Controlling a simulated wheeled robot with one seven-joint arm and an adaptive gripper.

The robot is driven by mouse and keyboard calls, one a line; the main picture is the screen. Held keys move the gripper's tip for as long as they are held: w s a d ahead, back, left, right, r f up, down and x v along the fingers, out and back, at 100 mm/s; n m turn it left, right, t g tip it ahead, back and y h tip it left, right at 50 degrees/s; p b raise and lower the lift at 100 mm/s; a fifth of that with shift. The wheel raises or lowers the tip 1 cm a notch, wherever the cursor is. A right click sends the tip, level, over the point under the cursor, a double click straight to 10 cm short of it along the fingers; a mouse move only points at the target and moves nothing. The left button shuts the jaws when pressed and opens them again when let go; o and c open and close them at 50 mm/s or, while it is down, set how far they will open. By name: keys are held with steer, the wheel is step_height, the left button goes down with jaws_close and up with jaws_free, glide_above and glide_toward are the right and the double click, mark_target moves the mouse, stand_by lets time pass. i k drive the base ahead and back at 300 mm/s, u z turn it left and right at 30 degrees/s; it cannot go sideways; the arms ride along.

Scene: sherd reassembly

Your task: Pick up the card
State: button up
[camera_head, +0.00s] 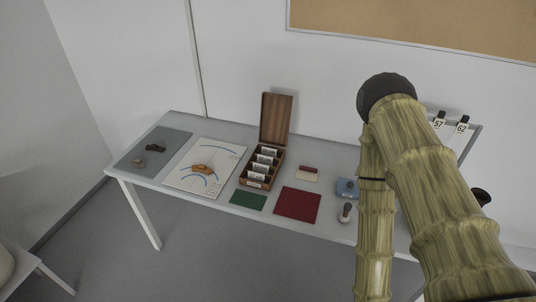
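A small cream card-like piece (306,177) lies flat on the grey table, right of the wooden box, with a dark red strip-shaped object (309,169) at its far edge. I cannot tell if the strip lies on it. The open wooden box (250,185) also holds several upright white cards, one of which is the front card (256,184). Which card is meant cannot be told from this view. My arm fills the right side and hides part of the table. My gripper does not show.
The table (228,218) also bears a grey mat (172,141), a drawing sheet (220,158) with an orange-brown sherd (203,169), a green mat (248,200), a red mat (297,204), a blue box (346,187) and a stamp-like object (345,211). Number tags (462,127) stand at the back right.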

mark_target(266, 151)
steer(key=u, duration=0.4)
steer(key=k, duration=1)
steer(key=u, duration=1.35)
steer(key=i, duration=1.95)
steer(key=z, duration=1.1)
steer(key=i, duration=0.8)
steer(key=z, duration=0.95)
